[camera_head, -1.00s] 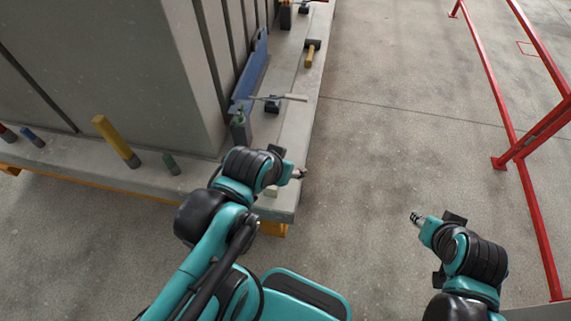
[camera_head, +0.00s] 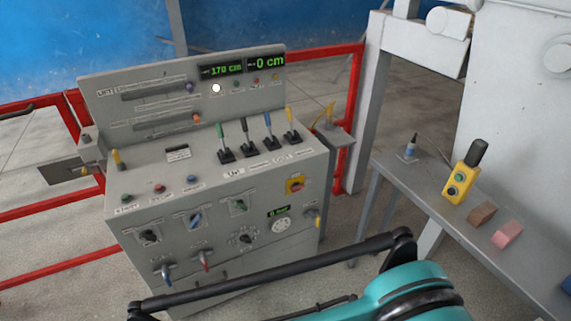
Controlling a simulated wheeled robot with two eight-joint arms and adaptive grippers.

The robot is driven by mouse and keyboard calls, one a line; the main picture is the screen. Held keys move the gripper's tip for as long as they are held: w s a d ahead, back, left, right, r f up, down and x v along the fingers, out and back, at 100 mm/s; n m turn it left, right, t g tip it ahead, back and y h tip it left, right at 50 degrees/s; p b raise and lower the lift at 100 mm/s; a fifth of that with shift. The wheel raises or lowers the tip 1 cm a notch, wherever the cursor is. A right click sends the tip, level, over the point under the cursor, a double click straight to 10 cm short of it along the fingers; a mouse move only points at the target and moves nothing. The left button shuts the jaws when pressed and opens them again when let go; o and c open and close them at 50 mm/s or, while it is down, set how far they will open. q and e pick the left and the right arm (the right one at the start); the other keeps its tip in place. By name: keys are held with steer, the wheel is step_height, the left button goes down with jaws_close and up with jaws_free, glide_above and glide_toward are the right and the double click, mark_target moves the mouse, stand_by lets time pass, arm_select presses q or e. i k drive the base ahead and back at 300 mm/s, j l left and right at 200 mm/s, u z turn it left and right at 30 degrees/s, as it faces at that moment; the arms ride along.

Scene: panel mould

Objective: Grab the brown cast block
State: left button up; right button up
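The brown cast block (camera_head: 481,214) lies on a grey bench (camera_head: 425,190) at the right of the head view. It sits between a yellow pendant control and a pink block (camera_head: 507,234), apart from both. A teal and black part of my arm crosses the bottom of the view, well short of the block. Neither gripper shows in the current view, so I cannot see how they stand.
A grey control console (camera_head: 220,160) with levers, knobs and green displays fills the left and middle. The yellow pendant (camera_head: 461,184) with a black top stands on the bench near a small blue-grey item (camera_head: 410,148). Red rails (camera_head: 50,263) run behind the console.

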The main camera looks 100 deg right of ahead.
mark_target(479, 215)
steer(key=z, duration=4.7)
steer(key=i+l+z, duration=0.1)
steer(key=i, duration=0.15)
steer(key=i+l, duration=0.25)
steer(key=i, duration=0.3)
steer(key=i+l, duration=0.25)
steer(key=i, duration=0.25)
steer(key=i+l, duration=0.25)
steer(key=i, duration=0.3)
steer(key=u, duration=0.05)
